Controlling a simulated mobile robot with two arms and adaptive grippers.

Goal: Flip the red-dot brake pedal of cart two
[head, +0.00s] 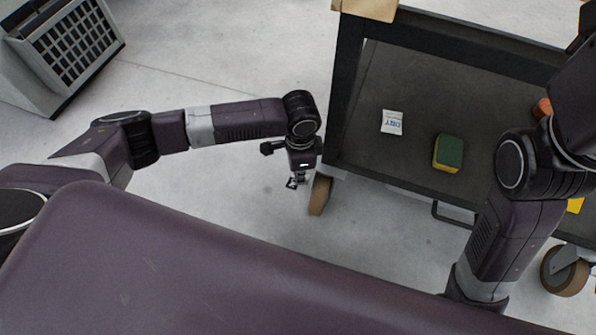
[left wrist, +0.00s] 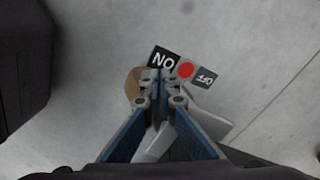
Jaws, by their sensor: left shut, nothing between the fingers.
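The brake pedal with the red dot (left wrist: 186,69) shows in the left wrist view, with a black ON label (left wrist: 165,61) on its left and a dark OFF label (left wrist: 204,78) on its right. My left gripper (left wrist: 163,88) is shut and empty, its fingertips just in front of the pedal in that view. I cannot tell whether they touch it. In the head view my left gripper (head: 297,181) points down beside the cart's near left caster wheel (head: 320,194). The pedal cannot be made out there. My right gripper is out of view.
The dark cart (head: 395,160) stands at the right, carrying a white packet (head: 392,122) and a green and yellow sponge (head: 448,153). Another caster (head: 567,270) is at the lower right. A grey grilled unit (head: 70,45) stands at the upper left. Floor left of the cart is clear.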

